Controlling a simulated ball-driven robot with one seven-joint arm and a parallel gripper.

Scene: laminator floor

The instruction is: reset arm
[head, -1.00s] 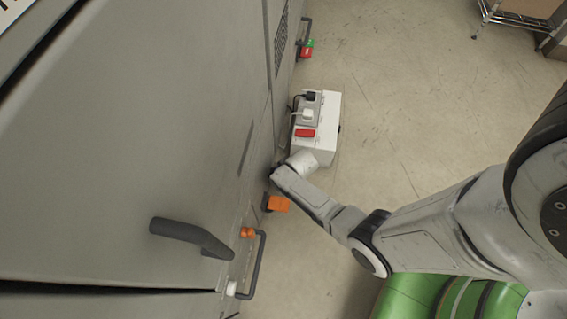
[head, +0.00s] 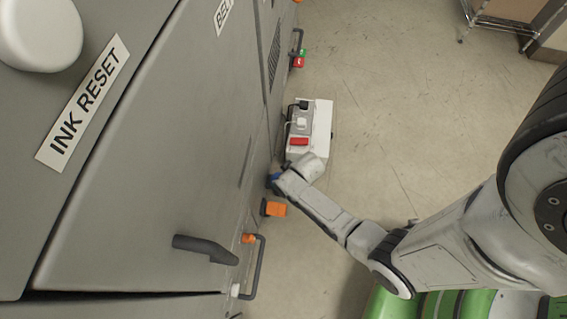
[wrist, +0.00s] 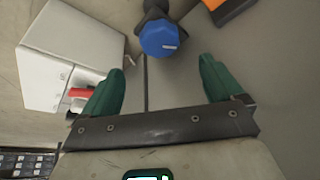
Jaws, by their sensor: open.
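My arm reaches in from the right in the head view, with its wrist end close to the side of the grey machine (head: 165,150). My gripper (wrist: 160,80) shows in the wrist view with its two green fingers apart and nothing between them. A blue knob (wrist: 160,38) on a dark stem stands just beyond the fingertips, between their lines and apart from both. In the head view only a bit of the blue knob (head: 275,178) shows beside my wrist, and the fingers are hidden there.
A white box (head: 316,125) with plugs and a red switch (head: 299,142) stands close beyond my wrist. An orange part (head: 274,209), a dark handle (head: 205,248) and a looped handle (head: 258,268) stick out from the machine. A wire rack (head: 500,25) stands far right. Open floor (head: 400,110) lies between.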

